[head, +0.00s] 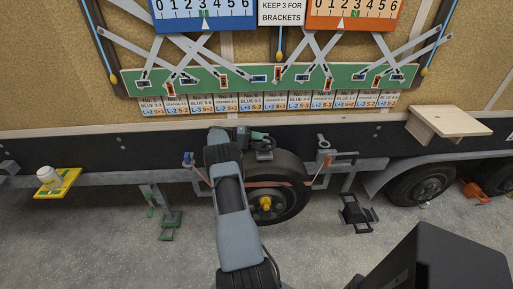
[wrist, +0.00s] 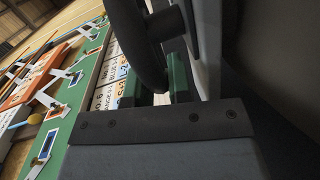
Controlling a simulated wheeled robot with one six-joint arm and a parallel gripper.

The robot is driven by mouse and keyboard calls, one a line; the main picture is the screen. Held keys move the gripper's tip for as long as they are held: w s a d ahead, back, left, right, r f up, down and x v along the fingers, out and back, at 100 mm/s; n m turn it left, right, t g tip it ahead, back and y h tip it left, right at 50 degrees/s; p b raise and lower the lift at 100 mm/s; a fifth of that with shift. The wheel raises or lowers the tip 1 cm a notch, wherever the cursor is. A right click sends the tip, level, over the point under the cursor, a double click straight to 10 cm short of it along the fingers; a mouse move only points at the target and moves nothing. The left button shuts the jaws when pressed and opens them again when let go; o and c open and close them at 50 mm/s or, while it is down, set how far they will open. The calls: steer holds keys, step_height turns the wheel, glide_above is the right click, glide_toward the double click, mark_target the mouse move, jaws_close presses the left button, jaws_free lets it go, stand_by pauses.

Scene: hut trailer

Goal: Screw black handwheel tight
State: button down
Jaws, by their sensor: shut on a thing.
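The black handwheel (head: 265,144) is on the trailer side, just above the large wheel in the middle of the head view. My gripper (head: 256,136) reaches it from the left, at the black rail. In the wrist view, the handwheel's dark curved rim (wrist: 136,42) runs down between the green finger pads of my gripper (wrist: 156,90). The gripper is shut on the rim. A dark spoke or hub joins the rim at the upper right. The arm and gripper hide part of the handwheel, and its thread is not visible.
The tyre (head: 290,165) sits directly below the handwheel, with an orange strap (head: 272,184) across it. A green panel (head: 215,79) with metal links is above. A wooden shelf (head: 447,121) juts out at right. A yellow tray (head: 58,184) with a white cup is at left.

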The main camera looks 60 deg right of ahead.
steer(key=shift+d+f+m+g+y+b, duration=0.25)
steer(key=shift+m+y+b, duration=0.25)
steer(key=shift+y+b, duration=0.35)
steer(key=shift+s+r+m+g+y+b, duration=0.15)
steer(key=shift+m+g+y+b, duration=0.2)
steer(key=shift+b, duration=0.35)
steer(key=c, duration=1.4)
jaws_free()
steer(key=shift+d, duration=0.1)
steer(key=shift+r, duration=0.1)
